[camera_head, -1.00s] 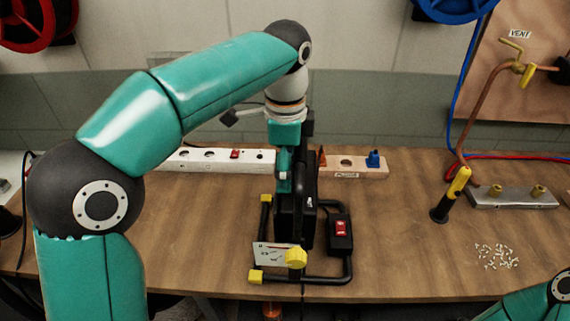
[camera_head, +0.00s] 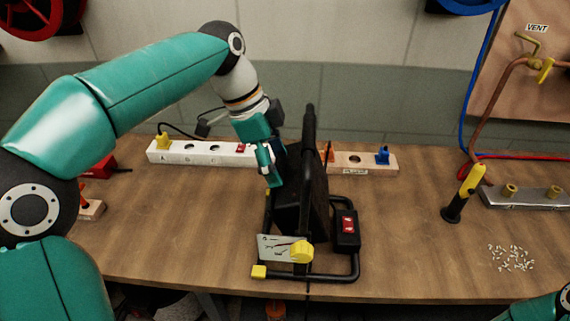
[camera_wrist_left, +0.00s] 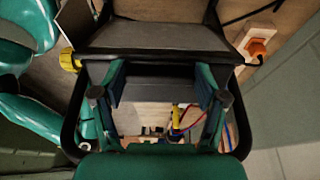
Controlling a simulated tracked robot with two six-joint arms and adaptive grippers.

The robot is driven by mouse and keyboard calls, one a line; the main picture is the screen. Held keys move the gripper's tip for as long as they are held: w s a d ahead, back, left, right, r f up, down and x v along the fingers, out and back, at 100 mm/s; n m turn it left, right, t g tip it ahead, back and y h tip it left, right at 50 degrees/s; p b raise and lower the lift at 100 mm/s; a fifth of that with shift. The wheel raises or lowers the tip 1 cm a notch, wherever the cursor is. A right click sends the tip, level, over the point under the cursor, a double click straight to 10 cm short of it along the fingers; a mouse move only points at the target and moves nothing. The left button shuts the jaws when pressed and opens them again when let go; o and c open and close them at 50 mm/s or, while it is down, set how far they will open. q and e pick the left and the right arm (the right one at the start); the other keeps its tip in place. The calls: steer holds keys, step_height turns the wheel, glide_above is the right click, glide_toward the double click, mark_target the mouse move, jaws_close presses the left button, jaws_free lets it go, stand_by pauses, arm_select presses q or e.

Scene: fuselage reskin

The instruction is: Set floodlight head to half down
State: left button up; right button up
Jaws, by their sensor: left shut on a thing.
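The black floodlight head (camera_head: 301,190) sits in its tubular stand (camera_head: 320,277) near the table's front middle. It is tilted, with its upper part leaning left. A yellow knob (camera_head: 301,252) and a pale marked plate (camera_head: 272,247) are at the pivot. My left gripper (camera_head: 270,172) is at the left side of the head. In the left wrist view its fingers (camera_wrist_left: 160,92) are on both sides of a dark part of the head (camera_wrist_left: 155,40), shut on it. The exact contact is partly hidden. My right gripper is out of view; only a bit of that arm shows at the lower right.
A white power strip (camera_head: 205,153) and a wooden socket block (camera_head: 365,161) lie behind. A yellow-handled tool (camera_head: 464,193) stands to the right, near scattered small white pieces (camera_head: 511,258). The table between is clear.

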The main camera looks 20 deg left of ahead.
arm_select(q)
steer(key=shift+s+a+f, duration=0.1)
steer(key=shift+a+f, duration=0.15)
steer(key=o, duration=1.7)
steer(key=shift+r, duration=0.15)
steer(key=shift+v, duration=5.8)
steer(key=shift+d, duration=0.1)
